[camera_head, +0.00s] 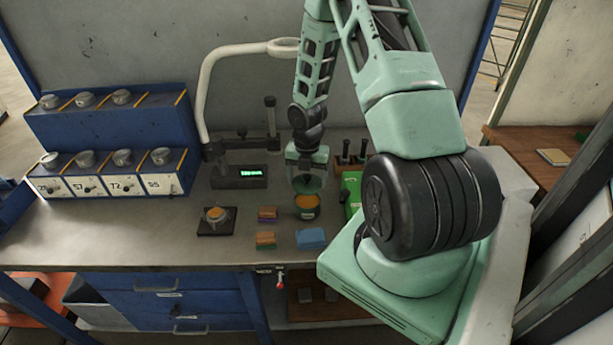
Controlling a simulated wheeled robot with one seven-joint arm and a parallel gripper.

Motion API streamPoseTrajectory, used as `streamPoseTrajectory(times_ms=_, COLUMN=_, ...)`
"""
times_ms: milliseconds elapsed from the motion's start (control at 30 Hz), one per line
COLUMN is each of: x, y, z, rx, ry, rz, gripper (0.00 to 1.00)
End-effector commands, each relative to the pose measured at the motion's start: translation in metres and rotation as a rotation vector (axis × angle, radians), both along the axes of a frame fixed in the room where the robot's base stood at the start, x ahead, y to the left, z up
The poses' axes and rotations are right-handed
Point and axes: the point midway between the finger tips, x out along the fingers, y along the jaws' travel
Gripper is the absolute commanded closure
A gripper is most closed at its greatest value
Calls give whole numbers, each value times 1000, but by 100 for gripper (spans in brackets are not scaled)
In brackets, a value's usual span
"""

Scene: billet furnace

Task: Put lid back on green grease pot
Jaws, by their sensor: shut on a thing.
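The green grease pot (307,213) stands open on the metal workbench, with orange grease (307,201) showing inside. My gripper (307,172) points down just above and behind the pot. It is shut on a green lid (309,184), held tilted over the pot's far side. From this view I cannot tell whether the lid touches the pot's rim. The fingertips are small and partly hidden by the lid.
A dark scale with a small pot (216,218) is left. A green box (351,190) stands close right, a lit display (239,177) behind left.

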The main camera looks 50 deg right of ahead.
Motion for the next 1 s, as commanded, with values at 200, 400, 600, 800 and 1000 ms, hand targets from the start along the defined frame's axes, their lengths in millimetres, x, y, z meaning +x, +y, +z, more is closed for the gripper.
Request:
streamPoseTrajectory(times_ms=200, x=0, y=0, z=-23, rx=-1, ry=0, rz=0, gripper=42)
streamPoseTrajectory(times_ms=400, x=0, y=0, z=-41, rx=0, ry=0, rz=1, gripper=42)
streamPoseTrajectory(times_ms=600, x=0, y=0, z=-53, rx=0, ry=-1, rz=0, gripper=42)
streamPoseTrajectory(times_ms=800, x=0, y=0, z=-55, rx=-1, ry=0, rz=0, gripper=42)
streamPoseTrajectory(times_ms=1000, x=0, y=0, z=-55, rx=-1, ry=0, rz=0, gripper=42)
